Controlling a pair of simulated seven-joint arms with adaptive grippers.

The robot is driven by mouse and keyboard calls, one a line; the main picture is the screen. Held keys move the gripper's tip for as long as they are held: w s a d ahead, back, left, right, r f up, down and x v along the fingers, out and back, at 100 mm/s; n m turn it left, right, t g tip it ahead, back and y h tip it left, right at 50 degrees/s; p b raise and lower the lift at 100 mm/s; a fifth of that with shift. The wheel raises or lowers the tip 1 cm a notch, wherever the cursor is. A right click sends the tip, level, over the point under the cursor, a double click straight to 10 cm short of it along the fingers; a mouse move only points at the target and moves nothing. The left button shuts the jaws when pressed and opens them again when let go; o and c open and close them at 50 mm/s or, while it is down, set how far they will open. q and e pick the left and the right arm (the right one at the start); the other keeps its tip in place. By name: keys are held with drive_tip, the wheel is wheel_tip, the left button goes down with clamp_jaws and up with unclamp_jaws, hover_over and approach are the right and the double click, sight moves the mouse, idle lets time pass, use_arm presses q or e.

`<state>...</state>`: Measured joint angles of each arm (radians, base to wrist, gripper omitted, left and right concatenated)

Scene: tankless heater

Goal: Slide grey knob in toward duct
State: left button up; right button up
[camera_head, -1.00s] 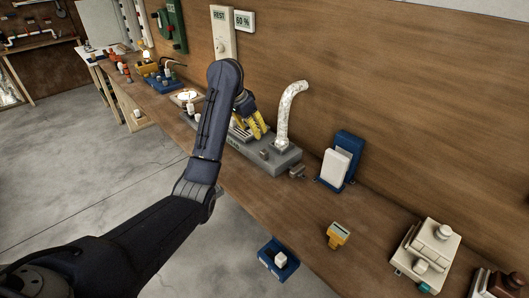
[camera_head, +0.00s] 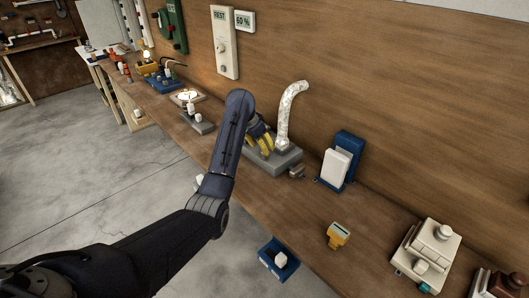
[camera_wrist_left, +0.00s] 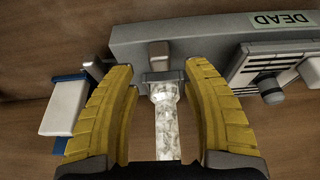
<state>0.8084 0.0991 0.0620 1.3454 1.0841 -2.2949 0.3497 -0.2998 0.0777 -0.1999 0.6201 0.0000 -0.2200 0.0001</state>
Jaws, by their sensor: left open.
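The silver foil duct (camera_head: 289,112) rises from the right part of a long grey base (camera_head: 287,157) on the bench. In the left wrist view the duct (camera_wrist_left: 165,125) lies between my fingers. A small grey knob (camera_head: 297,171) projects at the base's right end; in the wrist view it is at the left (camera_wrist_left: 96,68), partly hidden by a finger. A brownish-grey block (camera_wrist_left: 158,53) stands on the base beyond the duct. My left gripper (camera_head: 262,143) is open above the base, left of the duct, its fingers apart and empty. My right gripper is not in view.
A blue-and-white device (camera_head: 337,165) stands right of the base. A yellow item (camera_head: 338,235) sits farther along. The bench between is clear.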

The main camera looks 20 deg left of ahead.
use_arm(q)
drive_tip(key=shift+x, duration=2.15)
drive_tip(key=shift+c, duration=0.6)
clamp_jaws()
